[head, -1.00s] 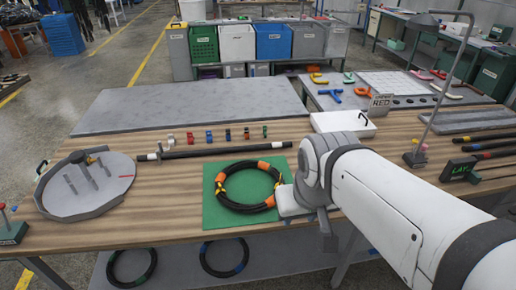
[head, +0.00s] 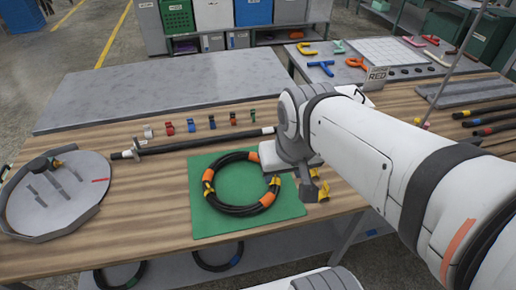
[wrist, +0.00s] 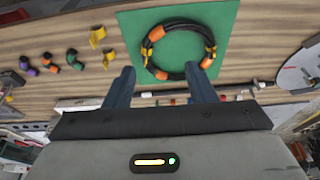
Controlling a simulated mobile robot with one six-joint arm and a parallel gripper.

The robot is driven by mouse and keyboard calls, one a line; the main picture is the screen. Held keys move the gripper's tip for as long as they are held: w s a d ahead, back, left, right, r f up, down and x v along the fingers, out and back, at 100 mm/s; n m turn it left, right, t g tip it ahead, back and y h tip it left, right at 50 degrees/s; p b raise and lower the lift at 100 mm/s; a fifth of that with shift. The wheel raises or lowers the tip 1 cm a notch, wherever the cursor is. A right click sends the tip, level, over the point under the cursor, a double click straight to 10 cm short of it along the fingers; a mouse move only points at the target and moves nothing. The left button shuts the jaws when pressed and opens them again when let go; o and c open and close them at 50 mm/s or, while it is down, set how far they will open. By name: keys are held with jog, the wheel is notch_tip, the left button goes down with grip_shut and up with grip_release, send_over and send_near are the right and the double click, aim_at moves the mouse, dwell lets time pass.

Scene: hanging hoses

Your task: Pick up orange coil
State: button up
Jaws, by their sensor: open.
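The orange coil is a black hose ring with orange bands and yellow ties (head: 228,209). It lies flat on a green mat (head: 288,208) on the wooden table. My gripper (head: 309,187) is above the mat's right edge, to the right of the coil, and partly hidden by its own wrist. In the wrist view my two blue-grey fingers (wrist: 161,70) are spread apart with nothing between them. The coil (wrist: 183,25) shows past the fingertips there, and the right fingertip overlaps its near edge. I cannot tell the height of the fingers above it.
A black rod (head: 200,144) and several small coloured clips lie behind the mat. A round grey fixture (head: 75,205) stands at the left. A grey table (head: 165,88) is behind. More hoses hang below the table. Yellow clips (wrist: 97,38) lie near the mat.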

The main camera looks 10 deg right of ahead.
jog(key=shift+o, duration=0.7)
jog(key=w+d+f+m+g+b, duration=0.1)
jog(key=w+f+m+b, duration=0.3)
jog(key=w+f, duration=0.6)
jog(key=shift+w+d+f+m+g+b, duration=0.3)
jog(key=shift+f+m+g, duration=0.4)
jog(key=shift+m, duration=0.4)
jog(key=m+g+b, duration=0.1)
jog(key=m+b, duration=0.2)
jog(key=m, duration=0.2)
send_over(271, 193)
notch_tip(271, 193, down, 12)
jog(key=shift+a+f, duration=0.15)
jog(key=shift+w+f, duration=0.1)
jog(key=shift+f, duration=4.1)
jog(key=shift+c, duration=0.5)
grip_shut()
jog(key=c, duration=0.5)
grip_release()
jog(key=shift+c, duration=0.2)
grip_shut()
jog(key=shift+r+p, duration=0.1)
jog(key=shift+p, duration=0.2)
